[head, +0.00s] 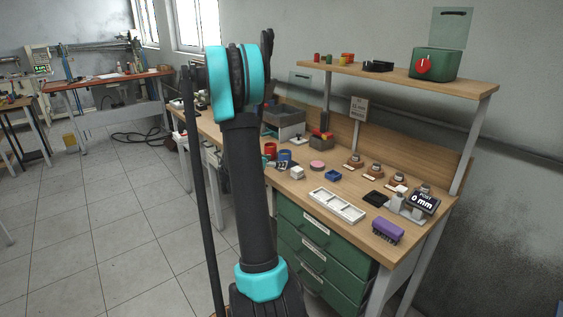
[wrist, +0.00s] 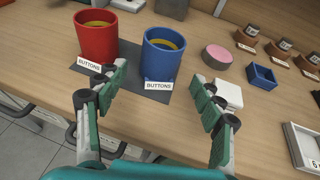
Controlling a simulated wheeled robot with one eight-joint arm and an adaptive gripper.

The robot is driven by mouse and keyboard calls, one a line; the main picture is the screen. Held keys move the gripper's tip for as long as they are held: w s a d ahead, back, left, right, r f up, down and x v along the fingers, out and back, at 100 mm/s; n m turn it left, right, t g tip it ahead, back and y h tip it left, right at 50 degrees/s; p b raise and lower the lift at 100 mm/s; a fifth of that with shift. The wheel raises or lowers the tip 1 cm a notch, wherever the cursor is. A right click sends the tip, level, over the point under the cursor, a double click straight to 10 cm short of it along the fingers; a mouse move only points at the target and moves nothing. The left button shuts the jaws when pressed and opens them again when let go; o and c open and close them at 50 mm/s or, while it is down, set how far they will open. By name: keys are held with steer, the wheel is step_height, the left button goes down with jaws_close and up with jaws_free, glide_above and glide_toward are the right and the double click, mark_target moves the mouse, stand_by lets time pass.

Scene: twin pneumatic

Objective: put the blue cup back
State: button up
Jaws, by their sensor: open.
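The blue cup (wrist: 162,56) stands upright in the wrist view on a dark mat (wrist: 129,77), with a label reading BUTTONS at its base. It also shows in the head view (head: 285,156), small and partly hidden. A red cup (wrist: 96,37) with the same kind of label stands to its left on the mat. Something yellowish shows inside both cups. My gripper (wrist: 157,95) is open and empty, its two fingers spread in front of the blue cup. No finger clearly touches the cup. In the head view, my arm hides part of the bench's left side.
A white block (wrist: 226,93), pink disc (wrist: 216,55) and blue tray (wrist: 262,76) lie to the right of the cup. A white divided tray (head: 337,205) lies near the front edge.

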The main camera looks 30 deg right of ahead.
steer(key=v, duration=0.4)
steer(key=shift+a+r, duration=0.15)
steer(key=shift+a, duration=0.2)
steer(key=s+a+f+m+y, duration=0.3)
steer(key=s+a+m, duration=0.4)
steer(key=a, duration=0.4)
steer(key=s+a+f+m+y, duration=0.3)
steer(key=s+a+m+y, duration=0.3)
steer(key=s+a, duration=0.4)
steer(key=s+a+f+m+y, duration=0.4)
steer(key=s+a+m, duration=0.4)
steer(key=a, duration=0.4)
steer(key=shift+s, duration=0.2)
